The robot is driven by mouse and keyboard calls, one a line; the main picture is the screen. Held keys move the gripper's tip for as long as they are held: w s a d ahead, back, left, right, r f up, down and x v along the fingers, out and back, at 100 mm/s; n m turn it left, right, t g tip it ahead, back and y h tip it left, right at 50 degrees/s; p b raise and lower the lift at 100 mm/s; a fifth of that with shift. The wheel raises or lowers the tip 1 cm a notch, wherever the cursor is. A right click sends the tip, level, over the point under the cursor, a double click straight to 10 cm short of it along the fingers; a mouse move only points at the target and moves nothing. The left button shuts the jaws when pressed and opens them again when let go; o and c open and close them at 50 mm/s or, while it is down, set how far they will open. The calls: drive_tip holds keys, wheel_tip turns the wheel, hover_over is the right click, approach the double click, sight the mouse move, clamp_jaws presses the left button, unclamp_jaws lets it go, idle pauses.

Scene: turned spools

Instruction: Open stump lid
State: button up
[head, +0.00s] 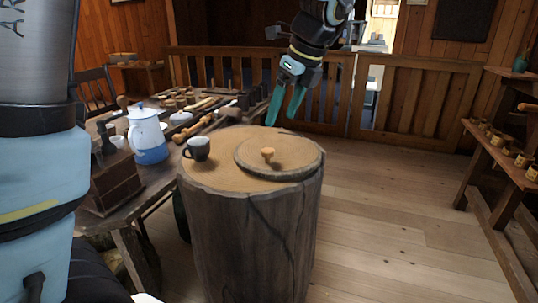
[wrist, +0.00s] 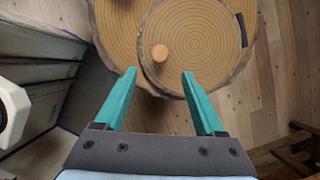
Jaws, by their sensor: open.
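The stump (head: 250,235) stands upright on the floor, with bark sides and a pale ringed top. My gripper (head: 285,110) has teal fingers that are apart and empty. It hangs above the lid, clear of it. In the wrist view my gripper (wrist: 160,75) has its fingertips to either side of the knob's line, short of the knob.
A dark mug (head: 197,149) stands on the stump top left of the lid. A workbench on the left holds a white and blue pot (head: 147,137), a grinder (head: 112,170) and several tools. A shelf (head: 500,150) stands at the right. Open floor (head: 400,210) lies right of the stump.

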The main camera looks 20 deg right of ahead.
sight(268, 150)
drive_tip(key=x, duration=1)
drive_tip(key=shift+w+a+f, duration=0.1)
drive_tip(key=shift+w+f, duration=0.05)
drive_tip(key=shift+f, duration=0.1)
drive_tip(key=shift+c, duration=0.3)
clamp_jaws()
idle(0.7)
